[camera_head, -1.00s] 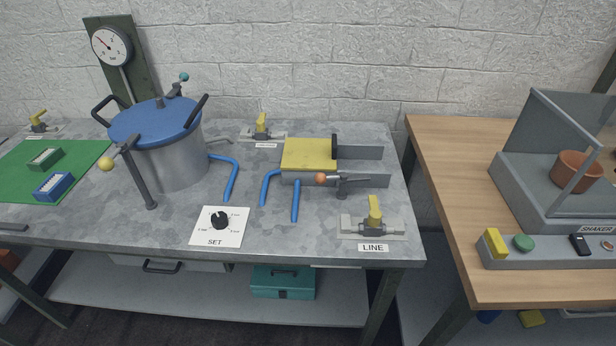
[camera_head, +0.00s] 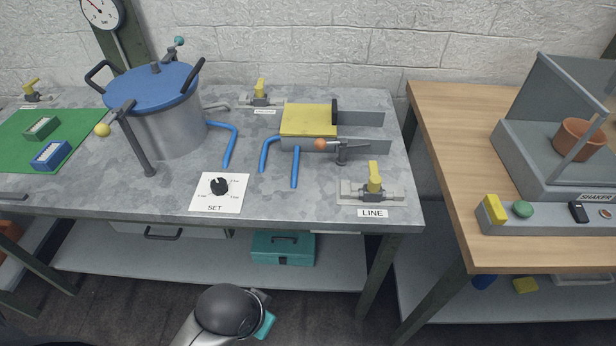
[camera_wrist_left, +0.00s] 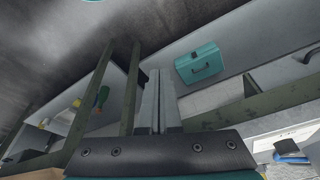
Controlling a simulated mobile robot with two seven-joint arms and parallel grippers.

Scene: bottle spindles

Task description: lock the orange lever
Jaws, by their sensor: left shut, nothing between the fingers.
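The orange lever is a short grey rod with an orange ball knob (camera_head: 320,144) at its left end. In the head view it lies roughly level, running right to a small upright stand (camera_head: 342,153) in front of a yellow-topped block (camera_head: 308,120). Whether it is locked I cannot tell. My left arm comes in at the bottom of the head view, well short of the lever; its fingers do not show there. In the left wrist view my left gripper (camera_wrist_left: 156,78) is shut and empty, with its two grey fingers together. The lever does not show in that view. My right gripper is not in view.
A blue-lidded pot (camera_head: 155,92) stands left on the grey bench (camera_head: 300,205). Blue bent handles (camera_head: 295,168), a SET dial card (camera_head: 219,192) and a yellow-handled LINE valve (camera_head: 374,180) surround the lever. A teal toolbox (camera_head: 283,247) sits on the lower shelf.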

